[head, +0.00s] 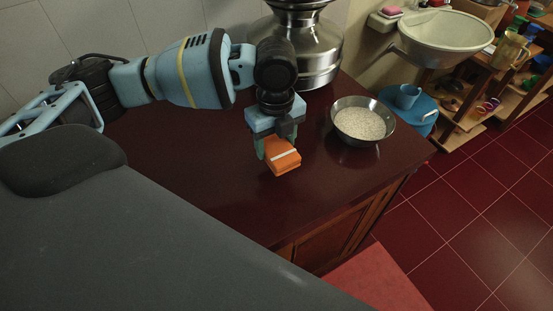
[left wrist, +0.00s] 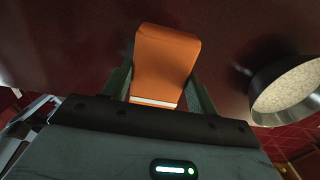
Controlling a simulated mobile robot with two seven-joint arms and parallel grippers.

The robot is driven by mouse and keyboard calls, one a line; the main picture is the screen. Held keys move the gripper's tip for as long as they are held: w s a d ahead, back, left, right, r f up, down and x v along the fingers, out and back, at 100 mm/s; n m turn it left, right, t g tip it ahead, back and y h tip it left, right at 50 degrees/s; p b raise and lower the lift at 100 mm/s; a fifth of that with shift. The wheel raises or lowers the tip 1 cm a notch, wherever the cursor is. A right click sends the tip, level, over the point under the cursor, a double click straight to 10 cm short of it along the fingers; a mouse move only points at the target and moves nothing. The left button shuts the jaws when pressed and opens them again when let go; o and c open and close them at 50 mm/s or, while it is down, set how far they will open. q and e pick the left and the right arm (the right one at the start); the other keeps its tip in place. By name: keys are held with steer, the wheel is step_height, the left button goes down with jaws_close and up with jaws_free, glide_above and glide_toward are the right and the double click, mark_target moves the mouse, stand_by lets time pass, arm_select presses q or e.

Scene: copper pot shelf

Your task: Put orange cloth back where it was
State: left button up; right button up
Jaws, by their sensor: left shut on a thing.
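The orange cloth (head: 283,161) is a folded block with a pale stripe. My left gripper (head: 271,148) is shut on it over the dark red counter. In the left wrist view the orange cloth (left wrist: 165,62) sits between the two fingers, its striped edge toward the palm. I cannot tell whether the cloth touches the counter or hangs just above it. My right gripper does not show in either view.
A metal bowl of white grains (head: 363,121) stands right of my left gripper. A large steel vessel (head: 318,52) stands behind it. The counter (head: 225,205) is clear in front. A basin (head: 443,35), a blue stool (head: 419,120) and shelves are beyond its right side.

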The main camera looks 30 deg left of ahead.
mark_target(276, 144)
arm_select(q)
steer(key=shift+f, duration=0.5)
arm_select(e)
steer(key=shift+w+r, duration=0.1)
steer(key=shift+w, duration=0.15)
arm_select(q)
steer(key=shift+f, duration=2.45)
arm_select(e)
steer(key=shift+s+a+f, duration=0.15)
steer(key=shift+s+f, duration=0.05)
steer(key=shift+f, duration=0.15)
arm_select(q)
steer(key=shift+f, duration=0.15)
steer(key=o, duration=0.9)
steer(key=shift+o, duration=0.2)
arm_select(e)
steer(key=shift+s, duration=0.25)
arm_select(q)
steer(key=shift+r, duration=0.45)
step_height(276, 144, up, 12)
steer(key=shift+f+p, duration=0.25)
steer(key=shift+p, duration=0.15)
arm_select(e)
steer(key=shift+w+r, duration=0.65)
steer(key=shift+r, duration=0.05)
